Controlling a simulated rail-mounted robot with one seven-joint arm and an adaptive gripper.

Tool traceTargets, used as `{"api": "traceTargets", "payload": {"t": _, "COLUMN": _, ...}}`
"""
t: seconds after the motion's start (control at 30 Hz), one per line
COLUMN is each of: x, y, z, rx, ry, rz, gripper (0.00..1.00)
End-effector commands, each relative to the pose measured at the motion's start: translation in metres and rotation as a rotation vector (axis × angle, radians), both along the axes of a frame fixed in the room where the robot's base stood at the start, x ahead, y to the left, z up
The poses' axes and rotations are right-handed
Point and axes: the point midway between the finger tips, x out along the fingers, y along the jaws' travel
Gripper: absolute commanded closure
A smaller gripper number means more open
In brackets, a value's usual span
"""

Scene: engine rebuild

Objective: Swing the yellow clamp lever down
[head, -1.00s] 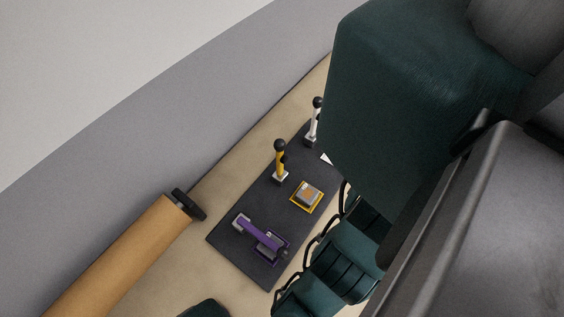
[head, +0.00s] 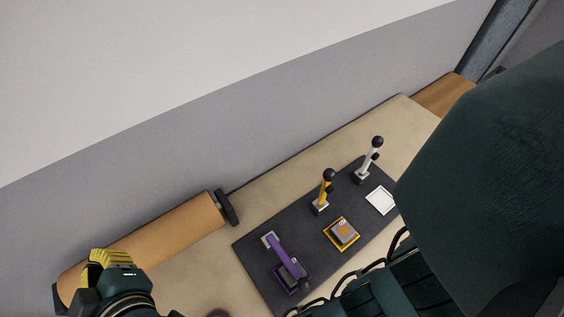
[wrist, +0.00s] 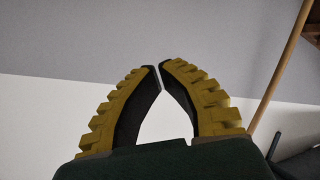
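The yellow clamp lever (head: 325,190) stands upright with a black knob on top, on a dark mat in the head view. My gripper (head: 108,256) is at the lower left in the head view, over the orange roll and well left of the lever. In the wrist view the yellow ridged fingers (wrist: 160,67) meet at their tips with nothing between them.
A purple lever (head: 285,258) lies down on the same mat (head: 255,248). A white lever (head: 367,162) stands upright near an empty white square (head: 381,200). The orange roll (head: 170,233) with a black end lies along the wall. My arm covers the right side.

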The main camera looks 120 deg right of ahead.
Motion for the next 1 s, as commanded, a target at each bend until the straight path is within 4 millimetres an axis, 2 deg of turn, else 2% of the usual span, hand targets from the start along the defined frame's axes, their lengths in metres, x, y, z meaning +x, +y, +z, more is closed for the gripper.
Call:
{"api": "traceTargets", "payload": {"t": 0.03, "x": -0.034, "y": -0.023, "z": -0.024, "rx": -0.009, "ry": 0.117, "rz": -0.158, "gripper": 1.00}}
{"api": "traceTargets", "payload": {"t": 0.13, "x": -0.114, "y": -0.054, "z": -0.055, "rx": -0.042, "ry": 0.352, "rz": -0.509, "gripper": 1.00}}
{"api": "traceTargets", "payload": {"t": 0.17, "x": -0.140, "y": -0.059, "z": -0.062, "rx": -0.055, "ry": 0.426, "rz": -0.620, "gripper": 1.00}}
{"api": "traceTargets", "payload": {"t": 0.2, "x": -0.176, "y": -0.062, "z": -0.070, "rx": -0.075, "ry": 0.527, "rz": -0.772, "gripper": 1.00}}
{"api": "traceTargets", "payload": {"t": 0.3, "x": -0.254, "y": -0.059, "z": -0.084, "rx": -0.127, "ry": 0.772, "rz": -1.117, "gripper": 1.00}}
{"api": "traceTargets", "payload": {"t": 0.4, "x": -0.303, "y": -0.058, "z": -0.096, "rx": -0.146, "ry": 0.941, "rz": -1.300, "gripper": 1.00}}
{"api": "traceTargets", "payload": {"t": 0.5, "x": -0.340, "y": -0.060, "z": -0.108, "rx": -0.099, "ry": 1.012, "rz": -1.381, "gripper": 1.00}}
{"api": "traceTargets", "payload": {"t": 0.6, "x": -0.361, "y": -0.059, "z": -0.113, "rx": -0.069, "ry": 1.033, "rz": -1.426, "gripper": 1.00}}
{"api": "traceTargets", "payload": {"t": 0.67, "x": -0.366, "y": -0.059, "z": -0.113, "rx": -0.061, "ry": 1.034, "rz": -1.439, "gripper": 1.00}}
{"api": "traceTargets", "payload": {"t": 1.0, "x": -0.367, "y": -0.060, "z": -0.113, "rx": -0.059, "ry": 1.033, "rz": -1.440, "gripper": 1.00}}
